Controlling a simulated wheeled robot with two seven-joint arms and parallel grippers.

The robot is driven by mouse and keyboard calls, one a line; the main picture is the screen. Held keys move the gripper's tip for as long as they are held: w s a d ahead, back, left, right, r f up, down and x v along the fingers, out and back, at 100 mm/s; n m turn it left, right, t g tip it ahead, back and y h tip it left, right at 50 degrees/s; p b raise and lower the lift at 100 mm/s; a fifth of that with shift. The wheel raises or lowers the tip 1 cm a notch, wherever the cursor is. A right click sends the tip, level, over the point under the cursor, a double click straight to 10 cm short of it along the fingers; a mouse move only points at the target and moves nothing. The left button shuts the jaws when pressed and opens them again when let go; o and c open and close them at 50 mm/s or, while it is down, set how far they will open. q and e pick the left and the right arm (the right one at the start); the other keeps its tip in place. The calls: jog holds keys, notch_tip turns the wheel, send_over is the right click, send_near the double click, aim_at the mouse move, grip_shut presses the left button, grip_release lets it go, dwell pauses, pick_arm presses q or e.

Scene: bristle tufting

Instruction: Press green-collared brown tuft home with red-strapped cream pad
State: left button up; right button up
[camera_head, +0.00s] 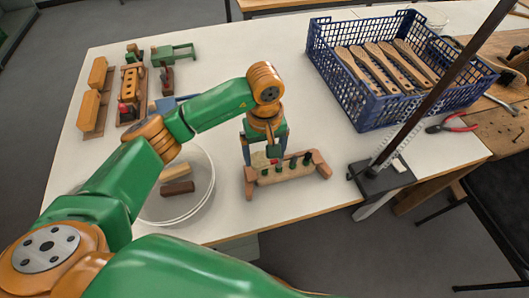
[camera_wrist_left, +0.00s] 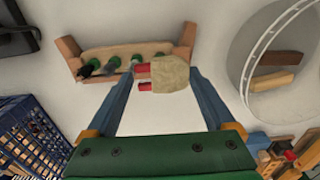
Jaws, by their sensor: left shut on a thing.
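My left gripper (camera_head: 268,158) is shut on the cream pad, which sits between the blue fingers in the left wrist view (camera_wrist_left: 164,72). The cream pad (camera_wrist_left: 172,74) has red strap parts (camera_wrist_left: 144,69) on one side; in the head view it is mostly hidden by the gripper. Below it stands the wooden tuft holder (camera_head: 262,183), a bar with raised ends. Several dark tufts with green collars (camera_wrist_left: 112,65) stand in a row along it. The pad overlaps one end of the row in the wrist view; I cannot tell whether it touches a tuft. My right gripper is out of view.
A white round bowl (camera_head: 208,196) with brown and tan blocks stands left of the holder. A blue crate (camera_head: 365,115) of wooden brush handles is at the back right. A dark post on a base (camera_head: 381,180) and red pliers (camera_head: 452,123) are right. Wooden blocks lie far left.

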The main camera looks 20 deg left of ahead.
pick_arm(q)
jog(key=shift+f+b, duration=0.75)
jog(key=shift+b, duration=0.15)
dwell(1.3)
jog(key=shift+r+p, duration=0.3)
jog(key=shift+r, duration=0.45)
dwell(0.6)
jog(key=shift+r+p, duration=1.5)
jog(key=shift+r, duration=0.95)
jog(key=shift+a, duration=0.1)
